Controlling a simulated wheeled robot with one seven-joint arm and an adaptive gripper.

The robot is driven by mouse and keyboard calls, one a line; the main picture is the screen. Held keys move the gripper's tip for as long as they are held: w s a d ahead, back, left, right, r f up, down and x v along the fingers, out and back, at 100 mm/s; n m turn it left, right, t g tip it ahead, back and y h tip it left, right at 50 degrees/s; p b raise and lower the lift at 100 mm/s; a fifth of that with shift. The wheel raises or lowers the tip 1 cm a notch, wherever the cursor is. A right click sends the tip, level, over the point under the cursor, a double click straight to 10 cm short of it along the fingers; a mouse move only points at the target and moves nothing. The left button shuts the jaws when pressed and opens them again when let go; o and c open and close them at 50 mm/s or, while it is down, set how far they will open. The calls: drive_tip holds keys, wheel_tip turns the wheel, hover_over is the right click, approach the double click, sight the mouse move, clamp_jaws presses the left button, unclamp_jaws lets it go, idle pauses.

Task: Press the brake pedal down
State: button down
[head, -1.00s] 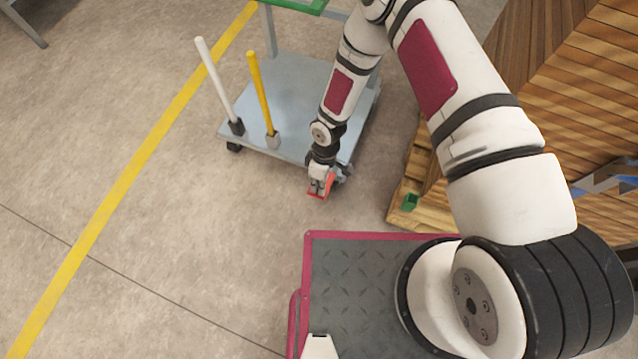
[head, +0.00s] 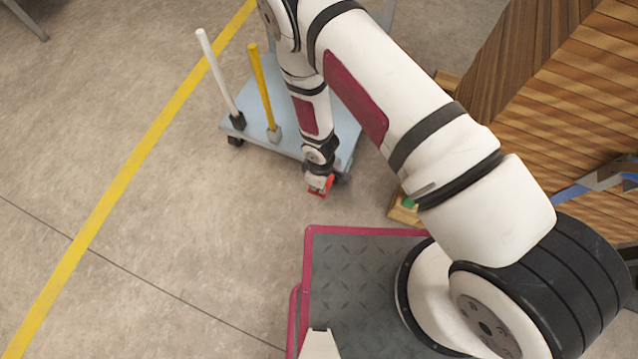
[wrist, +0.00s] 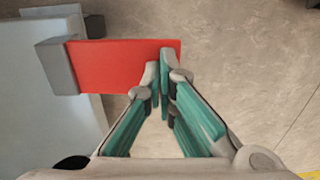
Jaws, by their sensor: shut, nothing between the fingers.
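The red brake pedal (head: 323,190) sticks out low at the front edge of the light blue cart (head: 291,143). In the wrist view the pedal (wrist: 112,66) is a flat red plate on a grey mount (wrist: 56,66) at the cart's corner. My gripper (wrist: 158,72) is shut and empty, its fingertips together over the pedal's right end. Whether the tips touch the pedal cannot be told. In the head view my gripper (head: 319,180) is right at the pedal and hides part of it.
A white post (head: 218,75) and a yellow post (head: 262,85) stand on the cart's left side. A wooden structure (head: 560,80) and a green block (head: 409,203) are at the right. The floor left of the cart is free, crossed by a yellow line (head: 120,190).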

drive_tip(key=shift+s+f, duration=0.1)
drive_tip(key=shift+f, duration=0.05)
drive_tip(key=shift+s+a+f+b, duration=0.1)
drive_tip(key=shift+f+b, duration=0.15)
drive_tip(key=shift+f, duration=0.15)
drive_tip(key=shift+s+a+f+b, duration=0.1)
drive_tip(key=shift+f+b, duration=0.1)
drive_tip(key=shift+f, duration=0.15)
idle(0.3)
wheel_tip(320, 180, up, 14)
drive_tip(key=s+p, duration=0.2)
drive_tip(key=p, duration=0.4)
drive_tip(key=shift+a, duration=0.3)
drive_tip(key=shift+w+f, duration=0.1)
